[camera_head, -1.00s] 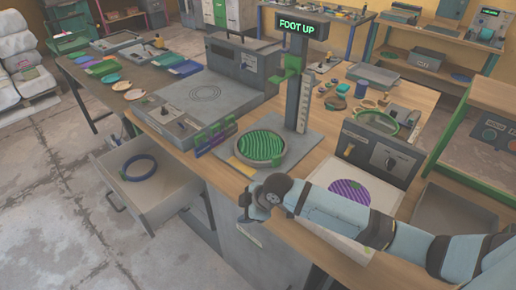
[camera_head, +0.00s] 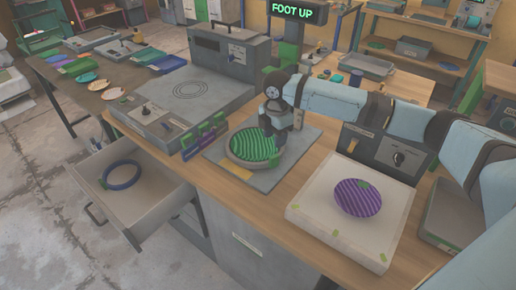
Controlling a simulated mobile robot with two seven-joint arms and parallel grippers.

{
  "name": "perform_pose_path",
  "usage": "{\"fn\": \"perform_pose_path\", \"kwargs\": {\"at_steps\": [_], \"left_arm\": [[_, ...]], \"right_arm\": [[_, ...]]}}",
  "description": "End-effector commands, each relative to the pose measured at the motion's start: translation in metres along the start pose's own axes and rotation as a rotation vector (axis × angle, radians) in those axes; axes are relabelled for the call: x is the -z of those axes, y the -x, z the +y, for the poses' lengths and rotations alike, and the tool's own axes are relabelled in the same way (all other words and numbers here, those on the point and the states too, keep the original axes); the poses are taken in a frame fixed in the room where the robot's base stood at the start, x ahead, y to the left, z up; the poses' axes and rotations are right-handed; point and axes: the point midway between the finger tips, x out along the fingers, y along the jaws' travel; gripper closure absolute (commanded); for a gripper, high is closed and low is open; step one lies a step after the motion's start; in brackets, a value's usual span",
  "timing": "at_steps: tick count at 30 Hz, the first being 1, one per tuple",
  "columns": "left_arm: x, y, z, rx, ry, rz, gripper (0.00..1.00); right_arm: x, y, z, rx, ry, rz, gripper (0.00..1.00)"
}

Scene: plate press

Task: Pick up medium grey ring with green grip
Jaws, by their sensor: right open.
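A grey ring (camera_head: 231,160) lies on the press's base plate, around a green striped disc (camera_head: 250,143). A small green tab, which looks like its grip, shows at its right side, partly covered by my gripper. My right gripper (camera_head: 276,148) points down over that right side, with its jaws open. I cannot tell whether its fingers touch the ring. My left gripper is not in view.
The press column stands behind my right arm under a "FOOT UP" sign (camera_head: 297,10). A white slab (camera_head: 318,212) with a purple striped disc (camera_head: 358,198) lies to the right. An open drawer (camera_head: 150,205) holds a blue ring (camera_head: 122,174).

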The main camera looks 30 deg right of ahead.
Motion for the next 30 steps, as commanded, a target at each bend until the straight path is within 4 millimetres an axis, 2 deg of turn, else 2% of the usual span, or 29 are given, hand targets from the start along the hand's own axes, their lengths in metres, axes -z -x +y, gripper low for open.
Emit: {"fn": "perform_pose_path", "kwargs": {"at_steps": [3,11,19,28,29,30], "left_arm": [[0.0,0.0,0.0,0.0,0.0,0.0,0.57],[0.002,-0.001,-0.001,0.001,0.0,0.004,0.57],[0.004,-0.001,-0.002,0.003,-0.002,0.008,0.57],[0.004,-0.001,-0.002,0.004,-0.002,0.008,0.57],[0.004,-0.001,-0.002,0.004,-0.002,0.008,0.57],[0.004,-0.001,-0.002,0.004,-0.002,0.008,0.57]], "right_arm": [[0.001,-0.019,0.0,0.0,-0.001,0.002,0.55],[0.002,-0.039,-0.001,-0.001,-0.001,0.001,0.55],[0.006,-0.078,-0.004,0.0,-0.001,0.0,0.55],[0.006,-0.084,-0.004,-0.003,0.0,0.0,0.55],[0.006,-0.084,-0.004,-0.003,-0.001,0.001,0.58],[0.006,-0.084,-0.004,-0.003,0.0,0.001,0.67]]}}
